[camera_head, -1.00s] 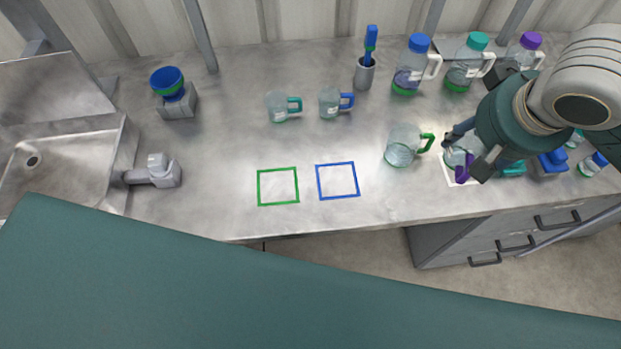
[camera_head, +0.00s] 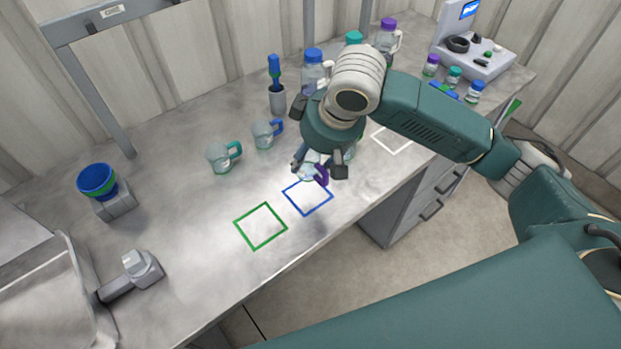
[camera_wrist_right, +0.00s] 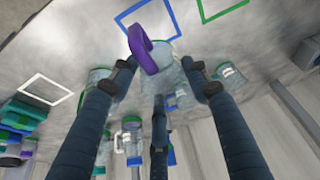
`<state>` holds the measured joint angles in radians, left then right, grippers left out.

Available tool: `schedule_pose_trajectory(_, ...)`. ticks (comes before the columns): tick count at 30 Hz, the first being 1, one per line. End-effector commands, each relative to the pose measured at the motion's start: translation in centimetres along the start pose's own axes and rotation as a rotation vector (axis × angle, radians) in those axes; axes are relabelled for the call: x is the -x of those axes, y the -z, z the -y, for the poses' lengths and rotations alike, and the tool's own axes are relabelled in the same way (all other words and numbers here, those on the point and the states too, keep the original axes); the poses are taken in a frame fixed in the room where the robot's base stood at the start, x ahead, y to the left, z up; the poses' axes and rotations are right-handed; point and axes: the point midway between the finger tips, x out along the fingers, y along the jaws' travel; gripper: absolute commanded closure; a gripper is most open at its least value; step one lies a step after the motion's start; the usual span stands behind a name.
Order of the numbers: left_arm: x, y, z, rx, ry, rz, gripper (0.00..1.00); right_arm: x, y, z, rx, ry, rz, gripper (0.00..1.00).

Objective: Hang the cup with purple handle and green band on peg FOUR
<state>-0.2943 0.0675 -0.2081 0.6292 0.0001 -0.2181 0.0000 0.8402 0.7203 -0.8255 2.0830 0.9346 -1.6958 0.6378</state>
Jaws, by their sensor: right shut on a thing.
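The cup with the purple handle (camera_head: 321,174) is held in my right gripper (camera_head: 318,166), just above the far edge of the blue square outline. Most of its clear body is hidden by the fingers in the head view. In the right wrist view the purple handle (camera_wrist_right: 142,50) stands out toward the camera, with the cup between the fingertips (camera_wrist_right: 160,66). Peg FOUR is not identifiable; no peg is clearly in view. My left gripper is not in view.
A teal-handled cup (camera_head: 219,160) and a blue-handled cup (camera_head: 263,136) stand left of my gripper. Lidded bottles (camera_head: 313,68) and a brush holder (camera_head: 277,100) stand behind. The green square outline (camera_head: 247,242) is empty. A metal frame (camera_head: 92,85) rises at the upper left.

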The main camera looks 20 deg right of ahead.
Motion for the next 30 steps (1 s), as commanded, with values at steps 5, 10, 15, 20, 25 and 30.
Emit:
schedule_pose_trajectory(5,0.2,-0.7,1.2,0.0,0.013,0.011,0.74,-3.0,-1.2,0.0,0.0,0.0,0.001,0.75)
schedule_pose_trajectory(10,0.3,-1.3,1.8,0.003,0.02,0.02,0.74,-4.3,-1.7,0.0,-0.001,0.0,0.001,0.75)
schedule_pose_trajectory(15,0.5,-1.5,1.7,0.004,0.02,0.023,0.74,-6.7,-2.7,0.0,-0.001,0.0,0.003,0.75)
schedule_pose_trajectory(20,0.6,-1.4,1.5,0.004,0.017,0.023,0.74,-7.8,-3.1,0.1,0.0,0.0,-0.001,0.75)
schedule_pose_trajectory(25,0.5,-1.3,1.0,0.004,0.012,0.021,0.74,-7.8,-3.0,0.1,0.0,0.0,-0.002,0.75)
schedule_pose_trajectory(30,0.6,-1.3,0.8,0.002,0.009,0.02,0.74,-8.0,-3.1,0.1,0.0,0.001,-0.001,0.5)
